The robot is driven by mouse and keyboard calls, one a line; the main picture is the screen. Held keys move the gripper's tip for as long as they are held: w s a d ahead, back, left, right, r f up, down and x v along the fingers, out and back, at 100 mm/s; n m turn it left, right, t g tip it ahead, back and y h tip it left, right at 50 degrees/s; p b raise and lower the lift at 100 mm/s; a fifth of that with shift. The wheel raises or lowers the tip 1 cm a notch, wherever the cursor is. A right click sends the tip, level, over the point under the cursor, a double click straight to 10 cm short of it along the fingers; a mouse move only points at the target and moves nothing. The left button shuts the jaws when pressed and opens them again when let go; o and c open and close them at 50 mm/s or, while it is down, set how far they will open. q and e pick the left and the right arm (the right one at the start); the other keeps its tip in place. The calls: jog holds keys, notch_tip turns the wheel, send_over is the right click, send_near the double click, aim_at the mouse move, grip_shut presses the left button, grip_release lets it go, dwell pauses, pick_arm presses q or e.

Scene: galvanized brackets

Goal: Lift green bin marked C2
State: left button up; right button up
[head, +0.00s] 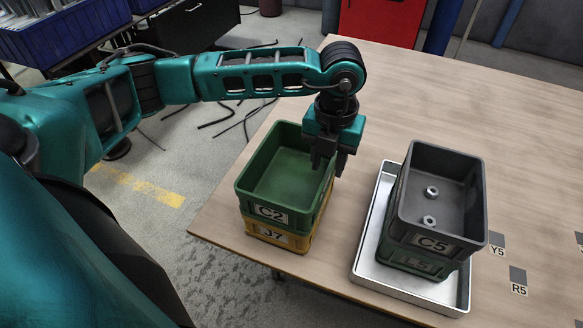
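The green bin marked C2 (284,176) sits upright on a yellow bin marked J7 (277,237), near the table's left edge. It looks empty inside. My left gripper (330,166) points down at the green bin's right wall, with its dark fingers at the height of the rim. The fingers look slightly apart, but I cannot tell whether the wall is between them or whether they touch it. My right gripper is not in view.
Right of the stack, a metal tray (366,262) holds a grey bin marked C5 (441,199) with two nuts inside, stacked on a green bin marked L5 (418,262). Labels Y5 and R5 mark the table (500,110) at right. The table's far part is clear.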

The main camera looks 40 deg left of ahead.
aim_at(328, 170)
pick_arm(q)
jog(key=shift+w+f, duration=0.15)
jog(key=shift+f, duration=1.25)
jog(key=shift+w+f, duration=0.15)
jog(key=shift+f, duration=1.2)
jog(key=shift+c, duration=0.4)
grip_shut()
